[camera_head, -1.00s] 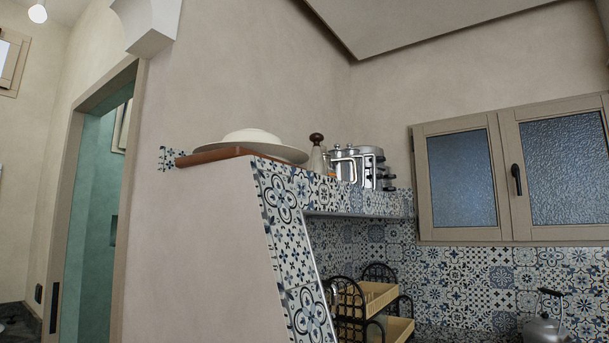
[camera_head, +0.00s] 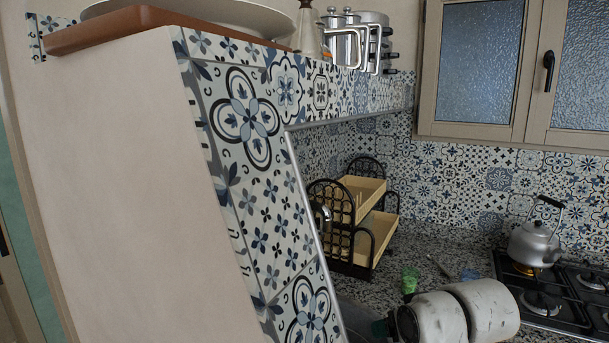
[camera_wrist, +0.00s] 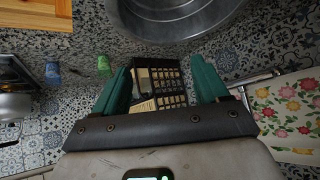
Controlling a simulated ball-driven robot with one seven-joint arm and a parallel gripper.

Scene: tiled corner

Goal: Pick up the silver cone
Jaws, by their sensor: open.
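A grey, cone-shaped piece with a dark brown knob (camera_head: 308,32) stands on the high tiled shelf in the head view, between a white dish and silver pots. It is the only cone-like thing I can make out, and its top is cut by the frame edge. My gripper (camera_wrist: 162,76) shows in the wrist view with its two teal fingers spread and nothing held between them. Beyond the fingers is a black rack with pale trays (camera_wrist: 160,86). I cannot make out the cone in the wrist view. My arm is low at the right in the head view, well below the shelf.
The shelf (camera_head: 262,90) has a sloping tiled side. A white dish (camera_head: 225,14) on a brown board and silver pots (camera_head: 352,38) flank the cone. Below are the rack (camera_head: 352,225), a green item (camera_head: 409,280), a kettle (camera_head: 534,245) and a hob (camera_head: 560,300).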

